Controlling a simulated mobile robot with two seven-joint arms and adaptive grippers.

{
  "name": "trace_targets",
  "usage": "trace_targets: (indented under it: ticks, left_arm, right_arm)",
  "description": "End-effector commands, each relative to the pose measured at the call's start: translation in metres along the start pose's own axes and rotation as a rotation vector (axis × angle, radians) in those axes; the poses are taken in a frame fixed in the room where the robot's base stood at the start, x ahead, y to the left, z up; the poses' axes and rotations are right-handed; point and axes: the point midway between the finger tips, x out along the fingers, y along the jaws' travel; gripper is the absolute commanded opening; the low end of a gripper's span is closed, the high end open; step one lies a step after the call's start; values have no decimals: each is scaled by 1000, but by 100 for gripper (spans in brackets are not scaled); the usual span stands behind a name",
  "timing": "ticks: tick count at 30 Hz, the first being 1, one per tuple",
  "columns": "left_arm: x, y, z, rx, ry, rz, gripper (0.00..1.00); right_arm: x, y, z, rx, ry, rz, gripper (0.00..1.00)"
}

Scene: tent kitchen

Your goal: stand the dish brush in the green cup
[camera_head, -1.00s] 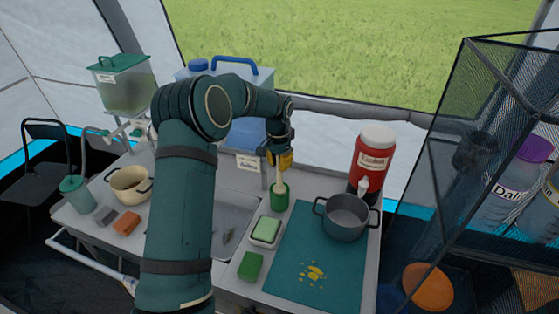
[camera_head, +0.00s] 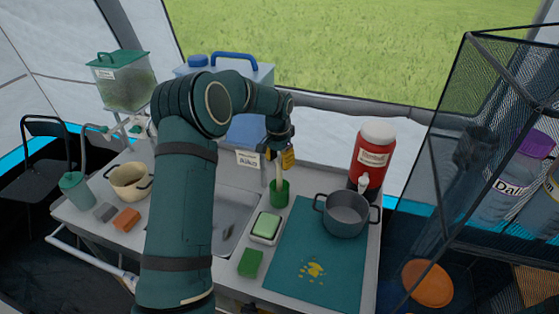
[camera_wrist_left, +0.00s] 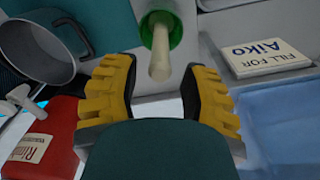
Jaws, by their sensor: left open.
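The green cup (camera_head: 279,194) stands upright on the counter, left of the pot. The dish brush (camera_head: 279,172) stands in it with its pale handle sticking up; its lower end is hidden inside the cup. My left gripper (camera_head: 281,156) is above the cup, at the top of the handle. In the left wrist view my left gripper (camera_wrist_left: 160,95) is open, its yellow-padded fingers spread wide. The brush handle (camera_wrist_left: 160,52) points toward the gap between them, touching neither finger. The green cup (camera_wrist_left: 176,30) shows around the handle. My right gripper is not seen.
A grey pot (camera_head: 345,216) stands right of the cup on a teal mat (camera_head: 325,265). A red drink dispenser (camera_head: 371,158) stands behind it. A soap dish (camera_head: 266,228) and green sponge (camera_head: 250,264) lie in front. The sink (camera_head: 232,218) is to the left.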

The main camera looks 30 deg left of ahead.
Motion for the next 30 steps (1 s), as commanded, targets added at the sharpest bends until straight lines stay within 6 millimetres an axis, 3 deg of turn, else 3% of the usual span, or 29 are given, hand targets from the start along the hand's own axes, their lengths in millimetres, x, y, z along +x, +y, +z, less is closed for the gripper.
trace_targets:
  ticks: [12,18,30]
  left_arm:
    - [-76,0,-1,0,4,-2,44]
    - [-105,0,-1,1,3,-1,44]
    - [-117,0,0,0,1,0,44]
  right_arm:
    - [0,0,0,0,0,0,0]
    - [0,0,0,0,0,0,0]
    - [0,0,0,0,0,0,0]
